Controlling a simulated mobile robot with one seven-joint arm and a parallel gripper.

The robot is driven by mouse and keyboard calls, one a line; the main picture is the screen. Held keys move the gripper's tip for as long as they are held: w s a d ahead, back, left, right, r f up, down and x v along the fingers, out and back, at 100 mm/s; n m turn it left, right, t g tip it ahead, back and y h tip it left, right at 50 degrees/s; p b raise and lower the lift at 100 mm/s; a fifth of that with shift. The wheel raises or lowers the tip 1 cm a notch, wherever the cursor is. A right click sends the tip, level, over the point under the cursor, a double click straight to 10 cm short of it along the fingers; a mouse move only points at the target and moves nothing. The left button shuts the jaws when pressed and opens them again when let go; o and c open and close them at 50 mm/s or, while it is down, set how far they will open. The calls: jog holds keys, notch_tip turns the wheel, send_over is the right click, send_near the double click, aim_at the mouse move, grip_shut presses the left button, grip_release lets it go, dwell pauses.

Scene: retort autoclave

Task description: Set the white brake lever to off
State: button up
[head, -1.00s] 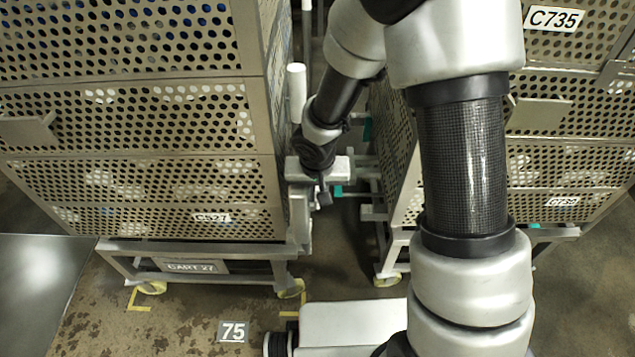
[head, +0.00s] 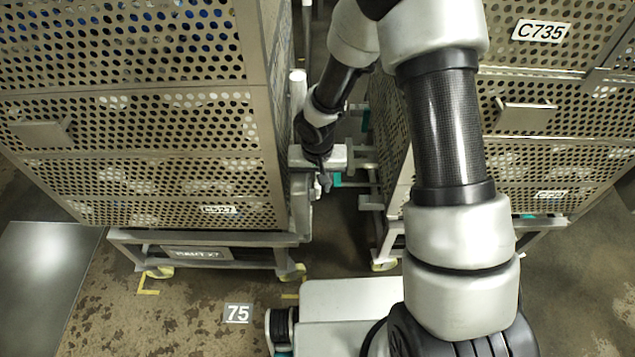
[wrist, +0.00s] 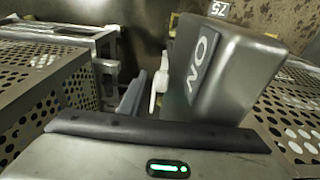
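In the wrist view a slim white lever (wrist: 160,82) stands just beyond the dark front edge of my gripper, left of a large grey box (wrist: 235,75). The box's side plate (wrist: 201,62) is marked ON. In the head view my gripper (head: 323,178) points down beside a metal block in the gap between two carts. My own arm hides much around it. An upright white post (head: 298,88) stands just left of my arm. My fingertips are not clear, nor whether they touch the lever.
Another perforated cart (head: 545,100), labelled C735, stands at right. The gap between them is narrow. Open floor with a 75 marker (head: 237,313) lies in front of the left cart.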

notch_tip(320, 180, up, 17)
jog(key=s+p, duration=0.2)
jog(key=p, duration=0.1)
jog(key=shift+s+r, duration=0.15)
jog(key=shift+s, duration=0.1)
jog(key=shift+c, duration=0.4)
